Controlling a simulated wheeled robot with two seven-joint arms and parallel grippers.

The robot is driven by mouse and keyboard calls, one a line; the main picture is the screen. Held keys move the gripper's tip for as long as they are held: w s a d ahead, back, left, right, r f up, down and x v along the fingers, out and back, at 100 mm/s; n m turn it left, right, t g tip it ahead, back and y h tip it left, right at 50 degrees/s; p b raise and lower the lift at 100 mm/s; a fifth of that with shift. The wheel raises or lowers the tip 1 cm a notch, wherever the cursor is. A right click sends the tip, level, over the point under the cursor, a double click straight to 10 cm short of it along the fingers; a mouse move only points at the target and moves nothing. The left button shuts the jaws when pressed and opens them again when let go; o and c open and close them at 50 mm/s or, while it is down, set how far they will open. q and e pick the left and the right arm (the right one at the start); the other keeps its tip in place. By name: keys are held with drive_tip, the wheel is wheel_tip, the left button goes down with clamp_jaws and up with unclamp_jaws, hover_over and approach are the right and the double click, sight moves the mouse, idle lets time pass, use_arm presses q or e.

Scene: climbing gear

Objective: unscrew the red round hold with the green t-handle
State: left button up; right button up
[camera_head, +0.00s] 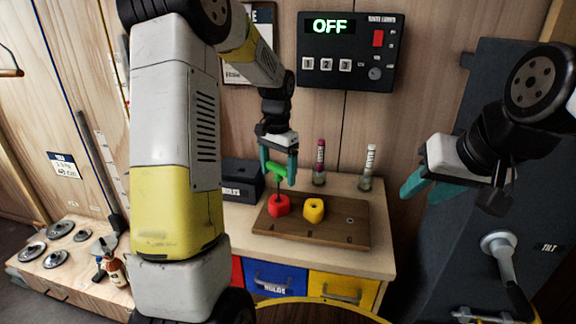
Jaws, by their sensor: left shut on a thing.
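The red round hold (278,207) sits on the left part of a brown wooden board (340,236). The green t-handle (277,171) stands above it, with its dark shaft running down to the hold. My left gripper (278,176) points down and is shut on the green t-handle's grip. Whether the shaft tip sits inside the hold's bolt cannot be made out. My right gripper (424,192) hangs empty at the right, away from the board, in front of the dark panel; its teal fingers are seen at an angle.
A yellow hold (314,209) with a centre hole sits right of the red one. Two small bottles (319,162) (367,168) stand behind the board. A dark box (241,181) is at the left. A dark tilting panel (440,240) stands at the right.

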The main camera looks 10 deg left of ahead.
use_arm(q)
drive_tip(key=n, duration=0.3)
idle(0.4)
drive_tip(key=shift+r, duration=1.5)
